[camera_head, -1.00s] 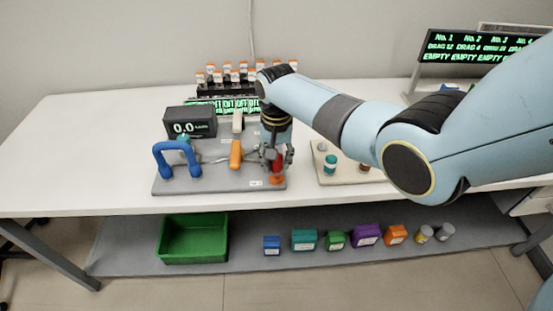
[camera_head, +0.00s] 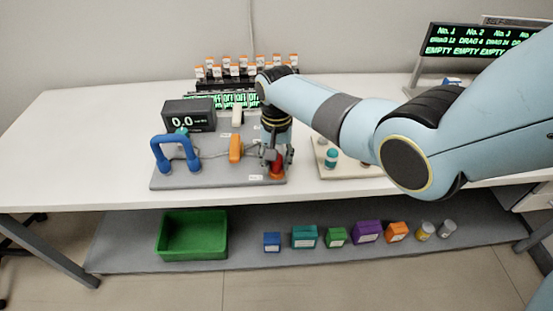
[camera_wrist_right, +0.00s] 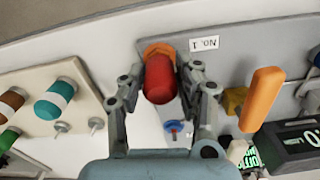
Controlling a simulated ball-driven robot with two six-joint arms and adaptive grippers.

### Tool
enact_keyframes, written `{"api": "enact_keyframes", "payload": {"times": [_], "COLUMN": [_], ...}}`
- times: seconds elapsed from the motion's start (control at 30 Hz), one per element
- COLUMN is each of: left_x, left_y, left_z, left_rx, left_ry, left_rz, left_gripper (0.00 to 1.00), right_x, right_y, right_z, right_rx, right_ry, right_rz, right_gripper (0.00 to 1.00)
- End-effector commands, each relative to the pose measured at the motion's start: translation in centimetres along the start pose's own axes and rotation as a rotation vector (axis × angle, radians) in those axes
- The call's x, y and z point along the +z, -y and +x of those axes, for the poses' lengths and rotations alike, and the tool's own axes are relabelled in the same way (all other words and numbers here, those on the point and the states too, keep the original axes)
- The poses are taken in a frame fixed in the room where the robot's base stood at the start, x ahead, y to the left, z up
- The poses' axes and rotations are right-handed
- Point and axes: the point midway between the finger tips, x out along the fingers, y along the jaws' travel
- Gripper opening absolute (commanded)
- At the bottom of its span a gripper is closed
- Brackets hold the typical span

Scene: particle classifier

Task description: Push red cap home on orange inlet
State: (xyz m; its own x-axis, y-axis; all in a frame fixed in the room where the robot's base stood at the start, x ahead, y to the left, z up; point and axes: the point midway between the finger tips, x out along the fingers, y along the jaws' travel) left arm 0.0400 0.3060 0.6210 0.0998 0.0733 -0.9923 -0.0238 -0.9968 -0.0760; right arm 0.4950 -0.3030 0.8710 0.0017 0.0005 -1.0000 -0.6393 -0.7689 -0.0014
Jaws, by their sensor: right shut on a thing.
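The red cap (camera_head: 277,168) is between the fingers of my right gripper (camera_head: 276,156), at the front right corner of the grey board. In the right wrist view the red cap (camera_wrist_right: 160,80) sits between the fingertips of the right gripper (camera_wrist_right: 163,72), which is shut on it. The orange inlet (camera_wrist_right: 157,49) shows as a rim just beyond the cap's far end, lined up with it. The cap appears to meet the inlet, but how deep it sits is hidden. My left gripper is not in view.
On the grey board (camera_head: 215,180) stand a blue handle (camera_head: 157,153), an orange handle (camera_head: 235,148) and a dark display (camera_head: 189,114). A beige board (camera_head: 335,172) with coloured caps lies to the right. A green bin (camera_head: 192,234) is on the lower shelf.

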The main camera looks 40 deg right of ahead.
Motion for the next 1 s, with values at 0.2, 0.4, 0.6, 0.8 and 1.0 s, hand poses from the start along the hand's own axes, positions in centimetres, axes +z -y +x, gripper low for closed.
{"api": "enact_keyframes", "payload": {"times": [0.2,0.4,0.6,0.8,1.0], "left_x": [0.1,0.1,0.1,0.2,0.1], "left_y": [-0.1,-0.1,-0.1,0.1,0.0], "left_z": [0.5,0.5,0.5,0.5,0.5], "left_rx": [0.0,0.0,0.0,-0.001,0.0], "left_ry": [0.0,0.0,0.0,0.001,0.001], "left_rz": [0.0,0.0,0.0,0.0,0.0], "left_gripper": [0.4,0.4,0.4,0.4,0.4], "right_x": [0.1,0.1,0.1,0.0,0.0], "right_y": [0.0,0.0,0.0,0.0,0.0], "right_z": [0.7,0.7,0.7,0.4,-2.3], "right_rx": [0.001,0.001,0.001,0.001,-0.002], "right_ry": [0.001,0.001,0.001,0.001,-0.003], "right_rz": [0.0,0.0,0.0,0.0,0.0], "right_gripper": [0.05,0.5,0.59,0.59,0.59]}}
